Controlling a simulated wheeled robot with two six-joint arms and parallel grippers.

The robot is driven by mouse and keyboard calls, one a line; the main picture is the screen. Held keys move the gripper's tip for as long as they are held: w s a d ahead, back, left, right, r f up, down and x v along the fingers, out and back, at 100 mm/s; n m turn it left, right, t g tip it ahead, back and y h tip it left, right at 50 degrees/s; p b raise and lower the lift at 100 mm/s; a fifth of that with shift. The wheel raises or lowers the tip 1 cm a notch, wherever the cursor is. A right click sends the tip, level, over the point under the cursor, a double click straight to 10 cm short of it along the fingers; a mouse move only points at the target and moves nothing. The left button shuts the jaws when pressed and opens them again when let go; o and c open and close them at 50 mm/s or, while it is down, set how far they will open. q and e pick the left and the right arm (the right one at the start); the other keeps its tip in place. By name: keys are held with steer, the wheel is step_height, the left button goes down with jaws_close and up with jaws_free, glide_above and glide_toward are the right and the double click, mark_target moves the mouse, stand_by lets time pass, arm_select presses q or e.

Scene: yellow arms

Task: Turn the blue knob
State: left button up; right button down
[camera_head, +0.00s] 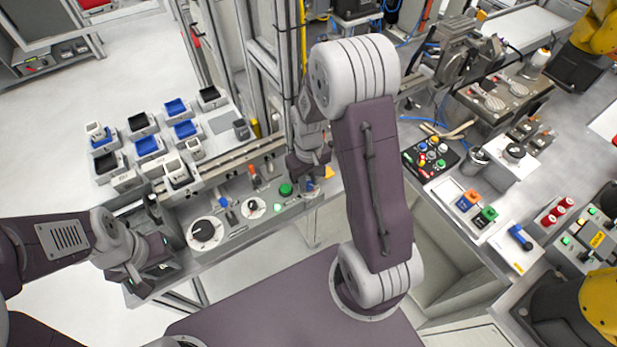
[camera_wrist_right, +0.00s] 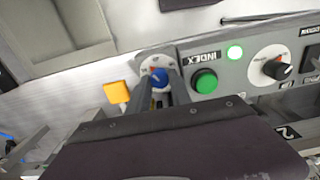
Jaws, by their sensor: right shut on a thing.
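The blue knob (camera_wrist_right: 158,78) is on a light round plate at the end of the grey control panel in the right wrist view. My right gripper (camera_wrist_right: 160,88) has its two fingers on either side of the knob and is shut on it. In the head view, the right gripper (camera_head: 309,180) reaches down to the panel's right end, where a bit of the blue knob (camera_head: 309,187) shows beneath it. My left gripper (camera_head: 143,283) is at the lower left, beside the panel's left end and away from the knob; its finger opening is unclear.
A green button (camera_wrist_right: 204,81) labelled INDEX and a black dial (camera_wrist_right: 277,68) sit beside the knob on the panel. A yellow block (camera_wrist_right: 117,92) is close to the fingers. Bins with blue and black contents (camera_head: 150,146) stand behind the panel's left part.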

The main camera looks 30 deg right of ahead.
mark_target(309, 184)
steer(key=n+p, duration=0.1)
steer(key=n, duration=0.4)
steer(key=shift+r, duration=0.1)
steer(key=shift+n, duration=0.3)
stand_by(0.4)
steer(key=c, duration=1.5)
jaws_free()
steer(key=shift+c, duration=0.2)
steer(key=shift+o, duration=0.4)
steer(key=shift+s, duration=0.1)
steer(key=shift+r, duration=0.1)
step_height(309, 184, up, 9)
